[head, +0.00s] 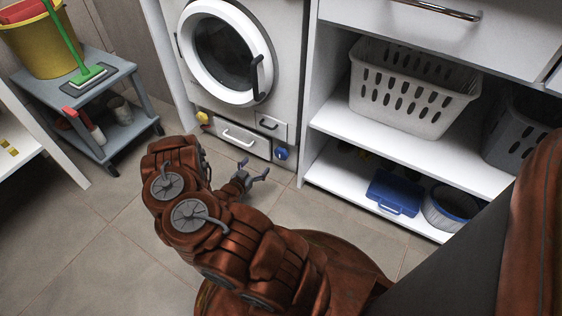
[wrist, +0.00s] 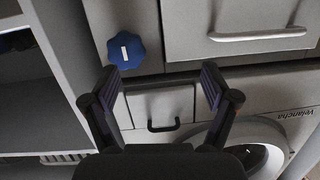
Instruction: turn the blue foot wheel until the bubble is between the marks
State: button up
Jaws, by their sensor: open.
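The blue foot wheel (head: 281,154) is at the lower right front corner of the white washing machine (head: 283,55). In the wrist view the blue foot wheel (wrist: 126,50) is a lobed knob with a white bar on its face, at upper left, beyond the left fingertip. My gripper (head: 252,177) is low in front of the machine, to the left of the wheel and apart from it. In the wrist view my gripper (wrist: 160,78) has its fingers spread with nothing between them; a small flap with a dark handle (wrist: 163,126) shows behind. No bubble or marks are visible.
A yellow foot wheel (head: 203,118) is at the machine's lower left. A drawer with a pale handle (head: 238,138) lies between the wheels. A grey trolley (head: 92,92) stands left. Floor tiles in front are clear.

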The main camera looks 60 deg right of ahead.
aim_at(280, 155)
jog(key=shift+s+d+g+h+b, duration=0.15)
jog(key=shift+s+d+h+b, duration=0.45)
jog(key=shift+d, duration=1.2)
jog(key=shift+s+d+g+h+b, duration=0.2)
jog(key=shift+s+d, duration=0.75)
jog(key=shift+d, duration=0.9)
jog(key=shift+s+d+g+h+b, duration=0.15)
jog(key=shift+s+d+h+b, duration=0.45)
jog(key=shift+d, duration=1.2)
jog(key=shift+s+y, duration=0.15)
jog(key=shift+y, duration=0.15)
jog(key=c, duration=1.1)
jog(key=shift+c, duration=0.2)
